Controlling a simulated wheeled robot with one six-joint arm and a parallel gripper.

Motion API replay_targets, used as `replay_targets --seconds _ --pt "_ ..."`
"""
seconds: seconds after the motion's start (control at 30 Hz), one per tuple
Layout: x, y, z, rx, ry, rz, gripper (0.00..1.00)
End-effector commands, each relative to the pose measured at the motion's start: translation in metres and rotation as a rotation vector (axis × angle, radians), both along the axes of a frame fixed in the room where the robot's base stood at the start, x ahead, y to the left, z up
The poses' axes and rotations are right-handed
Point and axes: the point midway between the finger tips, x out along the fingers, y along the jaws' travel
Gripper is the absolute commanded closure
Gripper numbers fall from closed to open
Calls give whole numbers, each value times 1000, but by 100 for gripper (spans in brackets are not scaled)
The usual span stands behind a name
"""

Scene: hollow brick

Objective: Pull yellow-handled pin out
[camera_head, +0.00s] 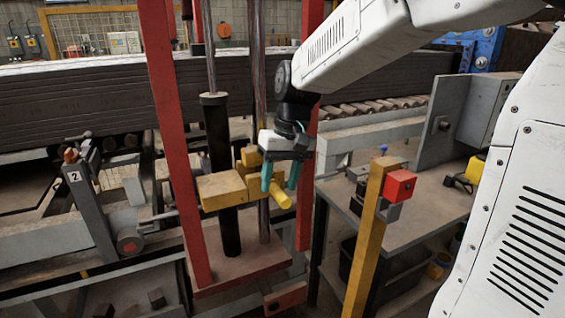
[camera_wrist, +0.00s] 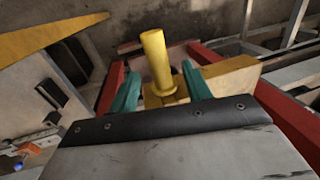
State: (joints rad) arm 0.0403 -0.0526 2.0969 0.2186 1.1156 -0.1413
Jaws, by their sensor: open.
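The yellow pin handle (camera_head: 281,194) sticks out to the right of a yellow block (camera_head: 222,190) on the press between red posts. In the wrist view the yellow handle (camera_wrist: 157,58) stands up between the fingers, with its collar against the yellow block (camera_wrist: 225,75) behind. My gripper (camera_head: 279,182) is at the handle, its teal fingers pointing down. In the wrist view my gripper (camera_wrist: 160,92) is open, with one finger on each side of the handle and visible gaps. The pin's shaft inside the block is hidden.
Red posts (camera_head: 176,130) flank a black cylinder (camera_head: 220,170). To the right stand a yellow post with a red box (camera_head: 400,185) and a grey table (camera_head: 440,205). A roller conveyor (camera_head: 375,107) lies behind. Some free room shows between the handle and the yellow post.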

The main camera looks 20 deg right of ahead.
Motion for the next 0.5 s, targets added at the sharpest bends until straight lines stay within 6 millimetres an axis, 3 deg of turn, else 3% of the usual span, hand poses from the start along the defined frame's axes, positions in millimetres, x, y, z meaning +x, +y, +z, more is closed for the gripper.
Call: replay_targets --seconds 0.2,0.47,0.5 --pt "0 3 -17 0 1 0 51" --pt "0 4 -18 0 0 0 51" --pt "0 4 -18 0 0 0 57"
